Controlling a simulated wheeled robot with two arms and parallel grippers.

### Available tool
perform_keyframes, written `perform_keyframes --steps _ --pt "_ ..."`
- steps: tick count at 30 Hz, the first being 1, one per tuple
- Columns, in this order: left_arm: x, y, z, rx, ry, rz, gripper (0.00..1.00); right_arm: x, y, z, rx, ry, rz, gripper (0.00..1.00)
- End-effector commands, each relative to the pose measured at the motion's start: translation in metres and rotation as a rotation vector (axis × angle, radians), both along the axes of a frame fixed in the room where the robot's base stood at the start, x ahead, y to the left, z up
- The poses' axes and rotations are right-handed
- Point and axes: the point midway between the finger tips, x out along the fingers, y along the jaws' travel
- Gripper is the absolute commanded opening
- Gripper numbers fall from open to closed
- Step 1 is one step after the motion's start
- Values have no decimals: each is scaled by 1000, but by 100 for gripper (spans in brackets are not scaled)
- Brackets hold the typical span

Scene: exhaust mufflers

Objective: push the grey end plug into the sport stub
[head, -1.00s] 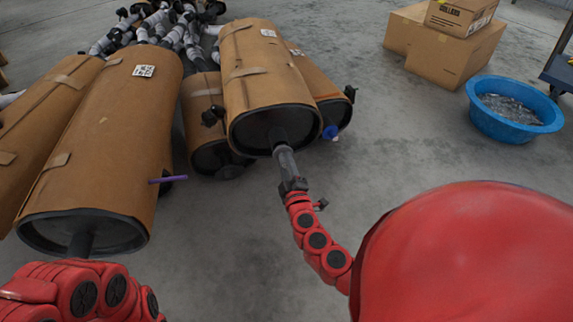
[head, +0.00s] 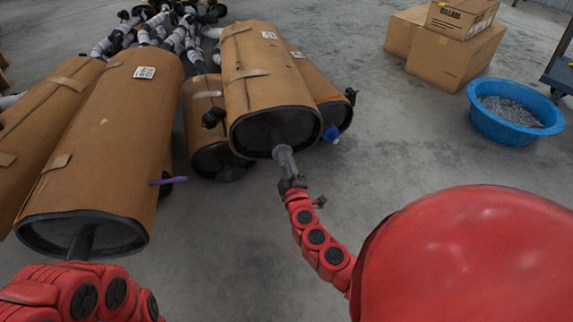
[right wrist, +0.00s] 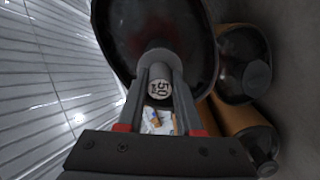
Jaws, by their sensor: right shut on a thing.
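The muffler in the middle (head: 250,88) is a tan-wrapped canister with a dark end face; this face (right wrist: 160,25) fills the top of the right wrist view. My right gripper (head: 282,150) reaches up to the middle of that face. In the right wrist view its long grey fingers (right wrist: 159,80) are shut on the grey end plug (right wrist: 158,89), a round piece whose end is marked "50". The plug is lined up with the short grey stub (right wrist: 156,57) at the face. I cannot tell how deep it sits.
Large tan mufflers (head: 105,140) lie at the left, with a purple piece (head: 160,182) beside one. A blue-tipped piece (head: 331,133) is near the right muffler. A blue tub (head: 478,118) and cardboard boxes (head: 455,58) stand at the right. Floor between is clear.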

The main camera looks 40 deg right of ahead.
Motion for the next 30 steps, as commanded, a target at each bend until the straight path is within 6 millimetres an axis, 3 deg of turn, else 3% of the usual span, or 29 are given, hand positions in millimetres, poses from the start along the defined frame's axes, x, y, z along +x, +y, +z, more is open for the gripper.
perform_keyframes --steps 13,14,19,30 --pt "0 0 -2 0 0 0 100 10 -4 -1 1 2 1 0" --pt "0 0 -2 0 0 0 100 10 -4 -1 1 2 1 37" --pt "0 0 -1 0 0 0 100 10 -4 -1 1 2 0 67" --pt "-1 0 -1 0 15 12 100 10 -4 -1 1 1 0 70"
